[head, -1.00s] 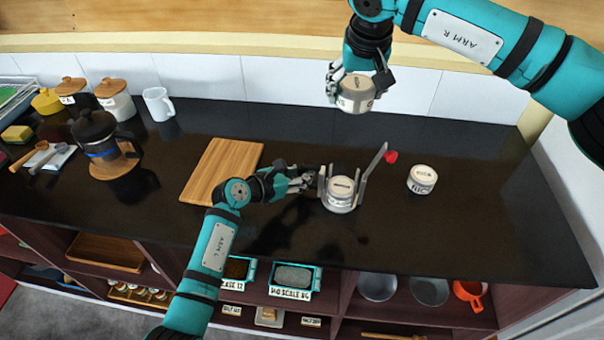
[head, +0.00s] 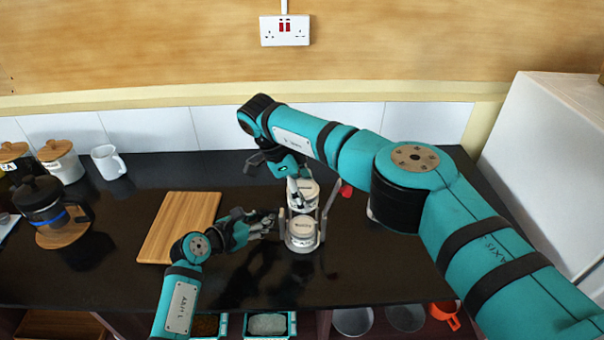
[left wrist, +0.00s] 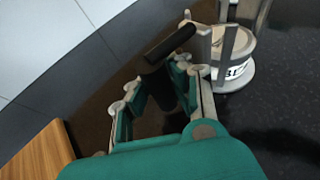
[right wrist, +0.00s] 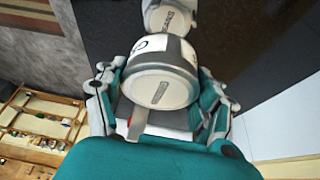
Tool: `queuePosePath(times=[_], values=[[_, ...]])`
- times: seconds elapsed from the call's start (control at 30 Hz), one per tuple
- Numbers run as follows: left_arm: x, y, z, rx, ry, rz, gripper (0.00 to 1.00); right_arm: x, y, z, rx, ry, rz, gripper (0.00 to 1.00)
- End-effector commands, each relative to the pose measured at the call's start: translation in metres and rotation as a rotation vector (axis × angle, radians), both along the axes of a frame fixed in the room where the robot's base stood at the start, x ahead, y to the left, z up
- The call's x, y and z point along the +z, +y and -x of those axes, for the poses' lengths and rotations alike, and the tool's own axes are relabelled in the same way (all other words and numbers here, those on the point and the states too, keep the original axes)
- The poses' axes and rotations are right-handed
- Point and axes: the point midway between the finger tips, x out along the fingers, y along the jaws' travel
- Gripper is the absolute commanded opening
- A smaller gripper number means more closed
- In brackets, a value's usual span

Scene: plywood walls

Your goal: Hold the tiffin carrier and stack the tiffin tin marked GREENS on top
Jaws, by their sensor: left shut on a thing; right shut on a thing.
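The tiffin carrier (head: 288,232) stands on the black counter, with a pale lidded tin (head: 302,228) between its uprights. In the left wrist view, that tin (left wrist: 235,72) shows part of a dark-lettered label. My left gripper (head: 272,222) is at the carrier's left side, shut on a part of it; the exact contact is unclear. My right gripper (right wrist: 160,88) is shut around a second pale lidded tin (right wrist: 160,75), its label only partly visible. In the head view this held tin (head: 306,194) is upright, just above the carrier; whether it touches the lower tin is unclear.
A wooden board (head: 182,225) lies left of my left gripper. My right arm covers much of the counter's right side. A press on a wooden mat (head: 65,228) and a mug (head: 108,162) are further left.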

Motion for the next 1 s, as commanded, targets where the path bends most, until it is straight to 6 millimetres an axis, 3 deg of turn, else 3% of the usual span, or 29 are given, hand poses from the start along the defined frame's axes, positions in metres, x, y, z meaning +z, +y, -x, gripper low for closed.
queuePosePath(times=[0.13, 0.57, 1.0], values=[[-0.001, 0.001, 0.0, 0.001, 0.0, -0.005, 0.0, -0.004, 0.0, 0.003, -0.071, -0.001, -0.001, 0.28], [-0.001, 0.001, 0.0, 0.001, 0.0, -0.005, 0.0, -0.006, 0.0, 0.003, -0.074, 0.0, 0.001, 0.28], [-0.001, 0.001, 0.0, 0.001, 0.0, -0.005, 0.0, -0.034, 0.0, 0.003, -0.073, 0.0, 0.002, 0.28]])
